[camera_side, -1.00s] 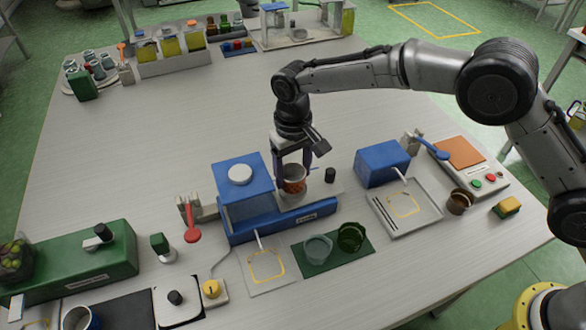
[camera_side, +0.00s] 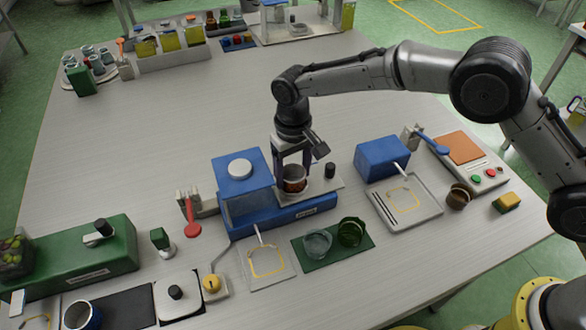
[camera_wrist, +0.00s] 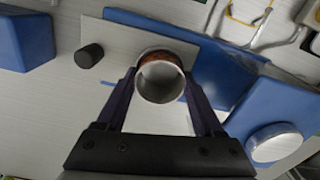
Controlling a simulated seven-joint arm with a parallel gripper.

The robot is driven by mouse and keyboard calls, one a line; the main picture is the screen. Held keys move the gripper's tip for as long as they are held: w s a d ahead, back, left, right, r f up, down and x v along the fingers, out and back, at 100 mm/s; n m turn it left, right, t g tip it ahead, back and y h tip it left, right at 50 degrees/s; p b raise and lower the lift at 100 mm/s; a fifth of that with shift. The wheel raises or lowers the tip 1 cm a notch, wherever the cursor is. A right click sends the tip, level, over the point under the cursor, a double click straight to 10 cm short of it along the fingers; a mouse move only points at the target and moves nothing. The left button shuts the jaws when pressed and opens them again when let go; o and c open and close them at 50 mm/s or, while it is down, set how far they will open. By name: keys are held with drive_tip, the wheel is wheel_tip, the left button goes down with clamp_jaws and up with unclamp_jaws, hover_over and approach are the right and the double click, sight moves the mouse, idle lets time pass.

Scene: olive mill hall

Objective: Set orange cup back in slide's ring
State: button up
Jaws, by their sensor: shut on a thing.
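The orange cup (camera_side: 294,185) is upright at the slide's inner end, beside the blue press. My gripper (camera_side: 293,172) points down and is shut on it, one finger on each side. In the wrist view, the cup's open grey mouth (camera_wrist: 162,82) lies between my gripper's fingertips (camera_wrist: 160,88), with an orange-brown band at its far edge. The slide (camera_side: 325,186) is a pale plate with a black knob (camera_side: 330,170); it also shows in the wrist view (camera_wrist: 115,50). The cup and fingers hide the ring, so I cannot tell how deeply the cup is seated.
The blue press (camera_side: 240,170) with a white round cap stands close at left. A blue box (camera_side: 382,160) with a spout stands right. A green mat (camera_side: 335,252) with two glass cups lies in front.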

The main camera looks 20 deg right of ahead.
drive_tip(key=o, duration=1.2)
drive_tip(key=shift+c, duration=0.2)
wheel_tip(320, 180, up, 8)
drive_tip(key=shift+r, duration=0.1)
